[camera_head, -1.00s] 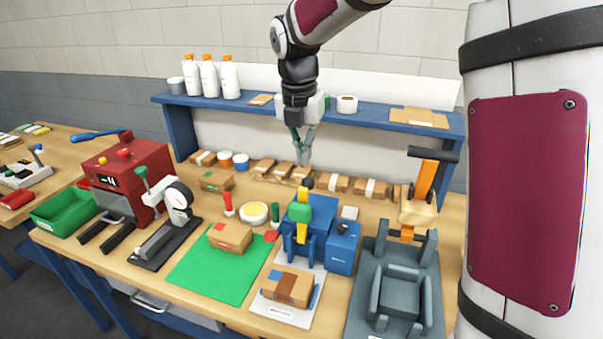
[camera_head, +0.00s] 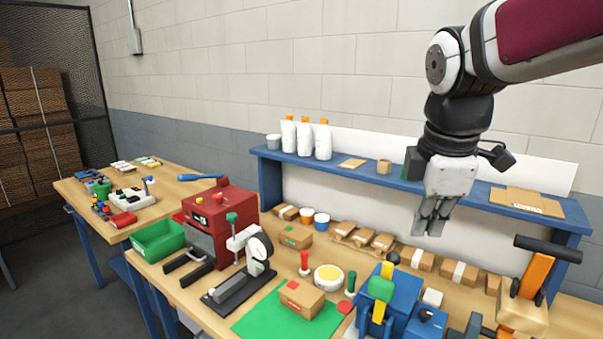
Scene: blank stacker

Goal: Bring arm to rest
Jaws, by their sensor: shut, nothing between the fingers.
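My gripper (camera_head: 430,218) hangs from my arm at the right of the head view, fingers pointing down. Its fingers are together with nothing between them. It shows in front of the blue shelf (camera_head: 395,181), above the back part of the workbench. It appears clear of the things on the bench. My arm reaches in from the upper right corner, and part of the shelf is hidden behind the wrist.
The workbench holds a red machine (camera_head: 219,215), a green bin (camera_head: 158,238), a gauge press (camera_head: 245,268), a green mat (camera_head: 270,318) with a carton (camera_head: 302,299), and a blue fixture (camera_head: 388,300). White bottles (camera_head: 306,139) stand on the shelf. A second table (camera_head: 85,195) stands left.

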